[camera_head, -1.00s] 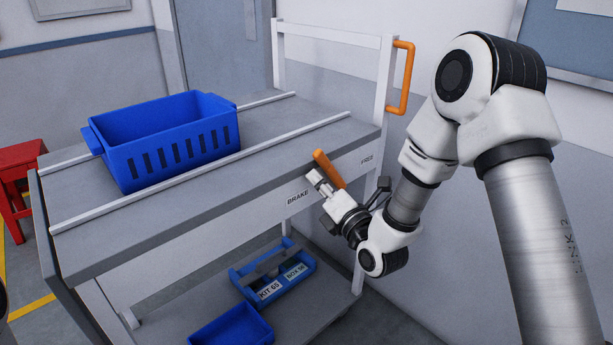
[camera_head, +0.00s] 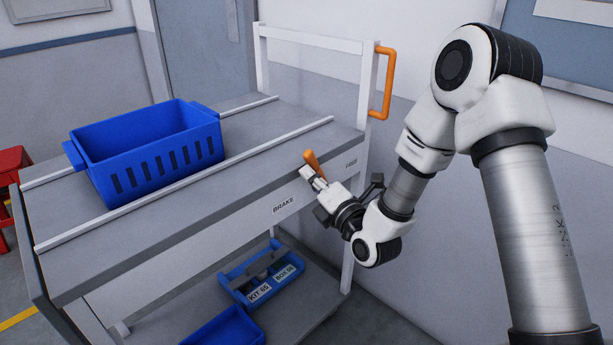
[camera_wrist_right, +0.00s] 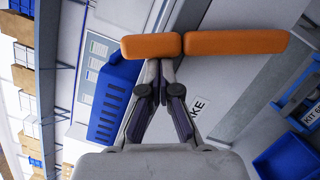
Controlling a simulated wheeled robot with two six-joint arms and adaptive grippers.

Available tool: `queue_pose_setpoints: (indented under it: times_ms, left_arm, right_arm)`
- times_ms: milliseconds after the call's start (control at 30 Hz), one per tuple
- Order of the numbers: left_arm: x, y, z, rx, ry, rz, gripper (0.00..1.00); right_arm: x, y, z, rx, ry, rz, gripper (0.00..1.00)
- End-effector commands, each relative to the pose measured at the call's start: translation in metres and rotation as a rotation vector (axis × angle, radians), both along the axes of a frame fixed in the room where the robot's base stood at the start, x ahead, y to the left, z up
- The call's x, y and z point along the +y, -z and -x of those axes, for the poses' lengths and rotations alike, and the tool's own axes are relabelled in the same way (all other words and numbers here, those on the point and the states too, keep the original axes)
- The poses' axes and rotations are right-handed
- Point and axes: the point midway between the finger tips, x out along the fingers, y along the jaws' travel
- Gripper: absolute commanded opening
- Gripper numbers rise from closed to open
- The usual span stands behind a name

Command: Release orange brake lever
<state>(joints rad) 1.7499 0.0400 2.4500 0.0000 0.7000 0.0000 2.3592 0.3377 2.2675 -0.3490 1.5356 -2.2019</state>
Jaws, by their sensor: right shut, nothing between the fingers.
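The orange brake lever (camera_head: 312,160) sits on the cart's front edge, between the BRAKE label (camera_head: 283,204) and the FREE label (camera_head: 351,163). Its upper end leans left in the head view. My right gripper (camera_head: 309,174) is shut and empty, with its fingertips right at the lever and partly covering its lower part. In the right wrist view the lever (camera_wrist_right: 235,42) lies across the closed fingertips (camera_wrist_right: 160,66); I cannot tell whether they touch. The BRAKE label is partly hidden by a finger there. My left gripper is not in view.
A blue crate (camera_head: 150,150) stands on the cart top (camera_head: 235,172) between rails. Blue bins (camera_head: 262,272) stand on the lower shelf. An orange handle (camera_head: 388,85) is on the cart's right post. A red stool (camera_head: 12,165) is at the left. Wall lies behind my right arm.

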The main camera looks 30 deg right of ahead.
Motion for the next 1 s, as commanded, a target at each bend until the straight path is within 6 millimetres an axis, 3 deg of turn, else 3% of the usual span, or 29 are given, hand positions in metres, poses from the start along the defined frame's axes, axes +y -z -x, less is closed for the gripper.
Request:
queue_pose_setpoints:
  times_ms: [100, 500, 1000]
  left_arm:
    - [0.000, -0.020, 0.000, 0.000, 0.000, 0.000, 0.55]
    - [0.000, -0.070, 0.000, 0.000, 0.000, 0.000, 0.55]
    - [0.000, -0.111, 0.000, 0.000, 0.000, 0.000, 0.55]
  right_arm:
    - [-0.010, -0.015, -0.003, 0.028, 0.004, -0.091, 0.00]
    - [-0.050, -0.033, -0.016, 0.144, 0.004, -0.449, 0.00]
    - [-0.100, -0.029, -0.032, 0.280, 0.003, -0.867, 0.00]
